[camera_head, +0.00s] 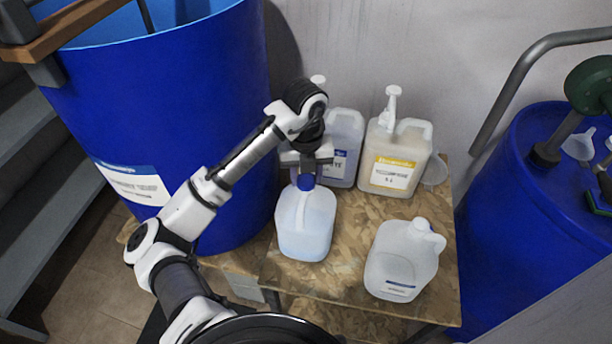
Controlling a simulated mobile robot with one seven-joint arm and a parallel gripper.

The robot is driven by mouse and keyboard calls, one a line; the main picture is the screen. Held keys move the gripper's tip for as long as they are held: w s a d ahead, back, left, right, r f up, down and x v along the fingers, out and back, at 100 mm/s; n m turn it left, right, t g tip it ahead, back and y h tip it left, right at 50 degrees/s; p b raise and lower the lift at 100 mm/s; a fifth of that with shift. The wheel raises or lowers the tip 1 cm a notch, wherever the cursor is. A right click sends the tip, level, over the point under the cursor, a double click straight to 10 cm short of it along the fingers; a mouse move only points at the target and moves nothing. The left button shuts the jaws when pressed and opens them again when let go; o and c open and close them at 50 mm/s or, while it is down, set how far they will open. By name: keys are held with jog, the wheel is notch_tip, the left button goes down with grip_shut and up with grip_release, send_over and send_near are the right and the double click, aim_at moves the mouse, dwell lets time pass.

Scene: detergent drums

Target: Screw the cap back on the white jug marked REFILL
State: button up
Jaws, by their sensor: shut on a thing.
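A white translucent jug (306,228) with pale blue liquid stands upright at the front left of the wooden board. My gripper (306,170) is over its mouth, pointing down, and is shut on a blue cap (305,183). The cap is at the jug's neck; I cannot tell whether it sits on the thread or just above it. No REFILL marking is readable on this jug from here. Another white jug (403,265) with a white cap and a small label stands at the front right; its label is too small to read.
Behind stand a blue-labelled jug (343,150), partly hidden by my arm, and a yellow-labelled pump jug (394,160). A clear funnel (435,172) is beside them. Large blue drums stand left (170,100) and right (510,210). The board (345,250) is bare between the front jugs.

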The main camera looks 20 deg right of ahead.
jog(key=shift+f, duration=0.1)
jog(key=m+b, duration=0.2)
jog(key=m, duration=0.2)
jog(key=shift+f, duration=0.15)
jog(key=shift+m, duration=0.9)
jog(key=m+b, duration=0.2)
jog(key=m, duration=0.1)
jog(key=o, duration=0.7)
jog(key=shift+m, duration=0.5)
jog(key=o, duration=0.9)
jog(key=shift+r, duration=0.25)
